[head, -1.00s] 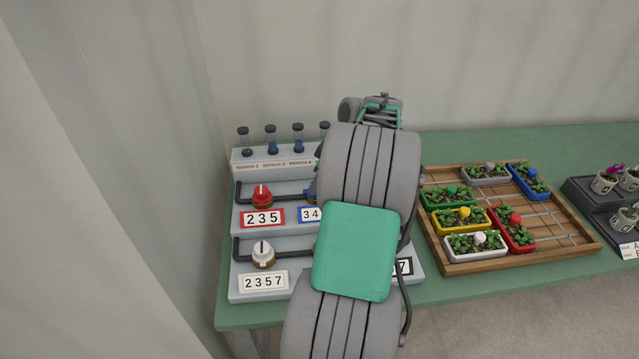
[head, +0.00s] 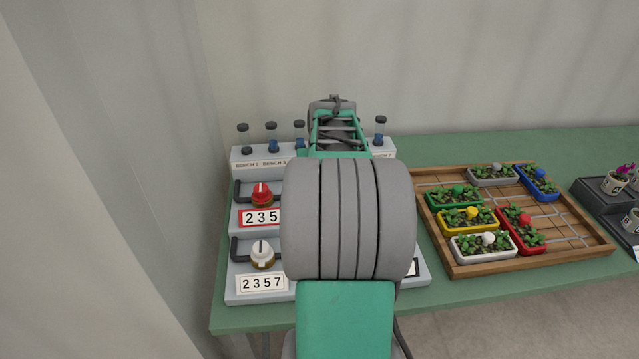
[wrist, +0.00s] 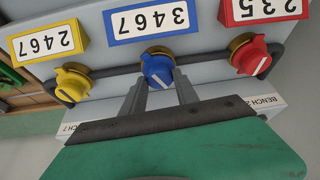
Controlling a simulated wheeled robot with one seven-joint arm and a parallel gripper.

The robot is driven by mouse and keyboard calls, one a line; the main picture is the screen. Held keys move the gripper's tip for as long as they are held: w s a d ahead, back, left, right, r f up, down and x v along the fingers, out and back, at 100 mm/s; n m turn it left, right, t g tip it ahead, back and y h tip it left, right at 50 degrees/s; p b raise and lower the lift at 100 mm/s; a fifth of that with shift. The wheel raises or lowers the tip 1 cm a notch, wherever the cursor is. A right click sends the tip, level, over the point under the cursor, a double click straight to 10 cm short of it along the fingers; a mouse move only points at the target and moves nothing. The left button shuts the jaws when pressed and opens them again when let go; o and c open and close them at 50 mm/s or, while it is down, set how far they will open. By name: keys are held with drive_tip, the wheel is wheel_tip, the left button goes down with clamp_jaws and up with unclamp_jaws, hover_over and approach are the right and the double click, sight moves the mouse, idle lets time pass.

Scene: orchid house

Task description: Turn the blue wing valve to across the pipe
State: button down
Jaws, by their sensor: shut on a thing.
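In the wrist view the blue wing valve (wrist: 157,66) sits on a dark pipe, with the blue-framed label 3467 (wrist: 150,20) beside it. My gripper (wrist: 160,88) has its two grey fingers at the blue valve's near edge, one on each side, shut on it. A short white line on the valve's wing looks slanted; its exact angle to the pipe is hard to tell. In the head view my arm hides the blue valve and its label.
A yellow valve (wrist: 72,82) and a red valve (wrist: 249,54) flank the blue one. In the head view a white valve (head: 262,254) sits on the lower step. A wooden tray (head: 583,245) of planters stands to the right.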

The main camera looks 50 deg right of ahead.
drive_tip(key=m, duration=0.2)
drive_tip(key=m+g+h, duration=0.1)
drive_tip(key=m, duration=0.2)
drive_tip(key=shift+w+a+g, duration=0.15)
drive_tip(key=shift+w+g, duration=0.05)
drive_tip(key=shift+g, duration=0.1)
drive_tip(key=shift+m, duration=0.4)
drive_tip(key=c, duration=0.9)
unclamp_jaws()
drive_tip(key=shift+c, duration=0.2)
drive_tip(key=v, duration=0.8)
drive_tip(key=shift+a+f, duration=0.1)
drive_tip(key=shift+a, duration=0.05)
